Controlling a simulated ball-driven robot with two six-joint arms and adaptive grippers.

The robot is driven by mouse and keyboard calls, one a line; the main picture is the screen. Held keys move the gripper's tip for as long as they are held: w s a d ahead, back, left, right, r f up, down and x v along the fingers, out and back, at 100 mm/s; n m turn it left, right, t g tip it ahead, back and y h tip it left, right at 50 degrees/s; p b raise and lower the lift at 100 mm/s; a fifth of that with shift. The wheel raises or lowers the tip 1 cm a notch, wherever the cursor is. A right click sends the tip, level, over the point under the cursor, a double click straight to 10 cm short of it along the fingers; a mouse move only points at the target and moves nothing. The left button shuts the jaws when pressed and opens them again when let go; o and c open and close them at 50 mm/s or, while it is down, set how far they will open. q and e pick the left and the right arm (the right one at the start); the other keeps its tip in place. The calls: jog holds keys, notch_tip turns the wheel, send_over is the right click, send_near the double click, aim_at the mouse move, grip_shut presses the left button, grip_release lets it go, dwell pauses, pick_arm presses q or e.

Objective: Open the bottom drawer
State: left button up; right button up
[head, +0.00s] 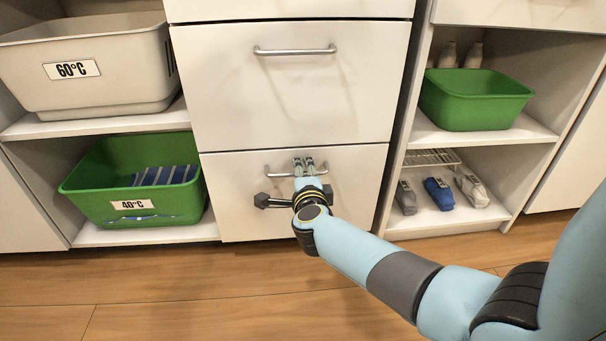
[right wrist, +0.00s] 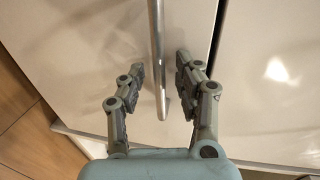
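The bottom drawer (head: 350,190) is white and looks closed, with a horizontal metal bar handle (head: 275,171) on its front. My right gripper (head: 304,163) is at the handle's middle in the head view. In the right wrist view the handle (right wrist: 156,60) runs between the two spread fingers of the right gripper (right wrist: 160,85), with a gap on each side. The gripper is open and the fingers do not touch the bar. The forearm covers part of the drawer front. My left gripper is not in view.
A closed drawer (head: 290,95) with its own handle (head: 295,51) sits above. Left shelves hold a beige bin (head: 85,75) and a green bin (head: 95,190). Right shelves hold a green basin (head: 475,105) and small items, including a blue one (head: 438,194). The wooden floor (head: 180,290) in front is clear.

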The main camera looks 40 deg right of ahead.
grip_shut()
jog(key=shift+s+a, duration=0.1)
jog(key=shift+s, duration=0.05)
dwell(0.4)
